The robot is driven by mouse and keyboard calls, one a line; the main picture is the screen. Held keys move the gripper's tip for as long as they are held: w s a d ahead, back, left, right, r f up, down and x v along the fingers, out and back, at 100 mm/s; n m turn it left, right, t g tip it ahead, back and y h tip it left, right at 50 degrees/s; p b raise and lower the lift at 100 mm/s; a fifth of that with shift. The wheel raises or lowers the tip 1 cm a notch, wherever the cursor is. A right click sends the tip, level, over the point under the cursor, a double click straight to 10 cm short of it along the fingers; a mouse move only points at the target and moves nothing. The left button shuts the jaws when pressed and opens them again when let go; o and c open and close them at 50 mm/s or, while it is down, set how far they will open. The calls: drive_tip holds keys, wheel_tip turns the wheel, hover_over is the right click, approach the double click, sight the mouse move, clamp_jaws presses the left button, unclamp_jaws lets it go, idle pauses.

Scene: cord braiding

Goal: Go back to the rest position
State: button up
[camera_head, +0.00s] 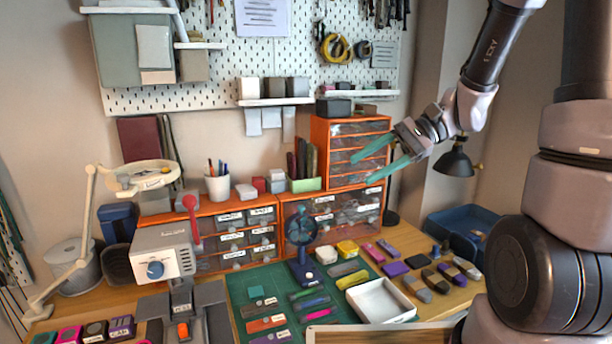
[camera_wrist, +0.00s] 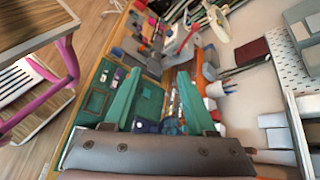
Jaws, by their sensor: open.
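My gripper (camera_head: 378,160) is raised above the workbench, in front of the orange drawer cabinet (camera_head: 318,150) at the right in the head view. Its two teal fingers point to the left and stand apart with nothing between them. In the wrist view my gripper (camera_wrist: 160,95) also shows its teal fingers spread, with the bench seen behind and between them. No cord braiding work is clearly visible in either view.
A green mat (camera_head: 275,318) with several small items lies on the bench. A white tray (camera_head: 381,301), a small blue fan (camera_head: 303,240), a black lamp (camera_head: 455,160) and a blue bin (camera_head: 455,232) stand nearby. The pegboard (camera_head: 215,75) is behind. Air around my gripper looks clear.

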drive_tip(key=s+d+r+n+t+h, duration=0.4)
drive_tip(key=d+r+t+h, duration=0.4)
drive_tip(key=d+r+h, duration=0.2)
drive_tip(key=shift+s+d+r+t, duration=0.4)
drive_tip(key=shift+s+d+r, duration=0.3)
drive_tip(key=shift+s+d, duration=0.2)
